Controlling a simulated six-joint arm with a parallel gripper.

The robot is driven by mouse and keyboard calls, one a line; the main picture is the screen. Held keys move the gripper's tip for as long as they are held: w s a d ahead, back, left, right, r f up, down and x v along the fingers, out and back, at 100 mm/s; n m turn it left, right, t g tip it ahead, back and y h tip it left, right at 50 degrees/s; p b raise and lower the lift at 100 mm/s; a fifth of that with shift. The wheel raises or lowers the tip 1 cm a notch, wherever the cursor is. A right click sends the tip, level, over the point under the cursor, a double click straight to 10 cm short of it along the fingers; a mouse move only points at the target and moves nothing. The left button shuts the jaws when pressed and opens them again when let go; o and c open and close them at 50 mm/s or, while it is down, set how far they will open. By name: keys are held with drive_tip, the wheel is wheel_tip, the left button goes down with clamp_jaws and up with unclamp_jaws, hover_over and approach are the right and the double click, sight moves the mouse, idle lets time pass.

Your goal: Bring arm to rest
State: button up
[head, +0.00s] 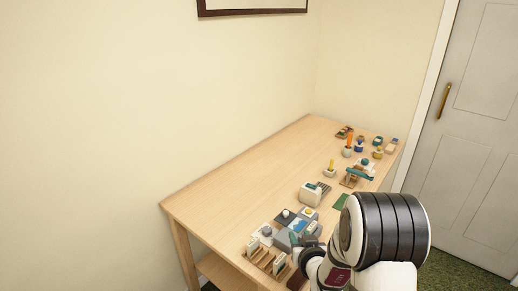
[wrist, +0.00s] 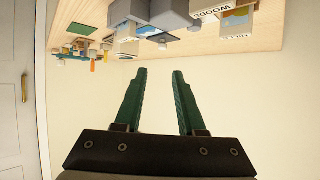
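My gripper (wrist: 159,71) shows in the wrist view with its two green fingers apart. Nothing is between the fingers, and pale wall shows through the gap. In the head view my arm is at the lower right, over the near right end of the wooden table (head: 225,185).
Small objects crowd the table's right side: a wooden rack (head: 262,262), a cream toaster-like box (head: 311,194), a green mat (head: 341,202) and several small pots. The table's left and middle are clear. A white door (head: 470,130) stands at right; a framed picture (head: 250,10) hangs above.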

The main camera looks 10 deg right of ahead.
drive_tip(key=s+a+r+m+g, duration=0.1)
drive_tip(key=s+a+r+g, duration=0.2)
drive_tip(key=s, duration=0.9)
drive_tip(key=s+a+r+m+g+y, duration=0.1)
drive_tip(key=s+g, duration=0.4)
drive_tip(key=s, duration=0.7)
drive_tip(key=s+a+r+m+g+y, duration=0.1)
drive_tip(key=s+a+r+m+g, duration=0.2)
drive_tip(key=s, duration=1)
drive_tip(key=a+r+g, duration=0.1)
drive_tip(key=a+r, duration=0.2)
drive_tip(key=shift+g, duration=0.4)
